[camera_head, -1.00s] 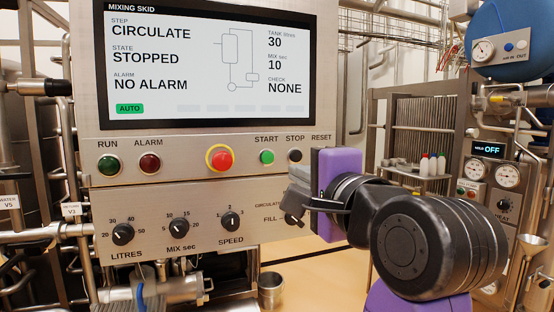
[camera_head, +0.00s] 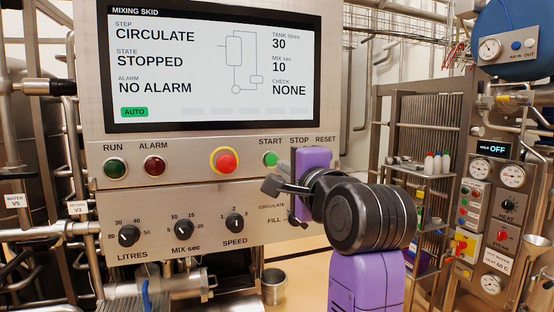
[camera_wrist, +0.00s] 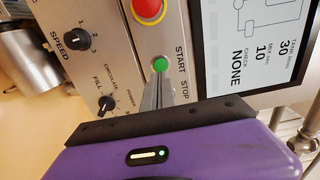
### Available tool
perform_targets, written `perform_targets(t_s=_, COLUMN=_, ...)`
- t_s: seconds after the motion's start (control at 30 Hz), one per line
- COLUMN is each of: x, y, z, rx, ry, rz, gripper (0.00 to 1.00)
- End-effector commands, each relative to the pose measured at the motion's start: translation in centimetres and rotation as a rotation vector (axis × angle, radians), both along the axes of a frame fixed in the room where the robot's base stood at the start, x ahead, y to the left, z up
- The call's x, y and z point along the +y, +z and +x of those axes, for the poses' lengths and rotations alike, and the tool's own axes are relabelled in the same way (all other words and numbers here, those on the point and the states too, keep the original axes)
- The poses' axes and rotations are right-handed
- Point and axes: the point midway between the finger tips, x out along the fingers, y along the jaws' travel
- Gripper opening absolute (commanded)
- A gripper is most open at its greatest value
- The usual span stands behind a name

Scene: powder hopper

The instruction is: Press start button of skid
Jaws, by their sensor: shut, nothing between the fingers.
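The mixing skid panel (camera_head: 190,180) faces me. Its green START button (camera_head: 270,159) is in view, right of the red emergency stop (camera_head: 224,160). My gripper (camera_head: 268,186) is shut and empty, just below the START button in the head view. In the wrist view, the fingers (camera_wrist: 157,92) point at the green START button (camera_wrist: 160,64), with their tips close to its edge. I cannot tell whether they touch it. The STOP button is hidden behind my purple gripper body. The screen (camera_head: 210,65) reads CIRCULATE, STOPPED, NO ALARM, AUTO.
Knobs for litres (camera_head: 128,236), mix seconds (camera_head: 183,234) and speed (camera_head: 234,223) sit below the buttons. A metal cup (camera_head: 273,287) stands under the panel. A second control panel (camera_head: 490,205) and a shelf with bottles (camera_head: 428,164) are at the right.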

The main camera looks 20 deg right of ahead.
Motion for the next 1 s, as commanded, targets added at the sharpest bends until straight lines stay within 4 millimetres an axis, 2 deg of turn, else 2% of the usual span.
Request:
perform_targets(t_s=0.1, x=0.0, y=0.2, z=2.2, rx=0.002, ry=0.001, rz=-0.001, gripper=0.0)
perform_targets(t_s=0.33, x=0.0, y=0.1, z=4.9, rx=0.001, ry=0.0, rz=0.0, gripper=0.0)
perform_targets(t_s=0.8, x=0.0, y=0.0, z=5.5, rx=0.0, ry=0.0, rz=0.0, gripper=0.0)
perform_targets(t_s=1.0, x=0.1, y=0.1, z=6.8, rx=0.0, ry=0.001, rz=0.001, gripper=0.0)
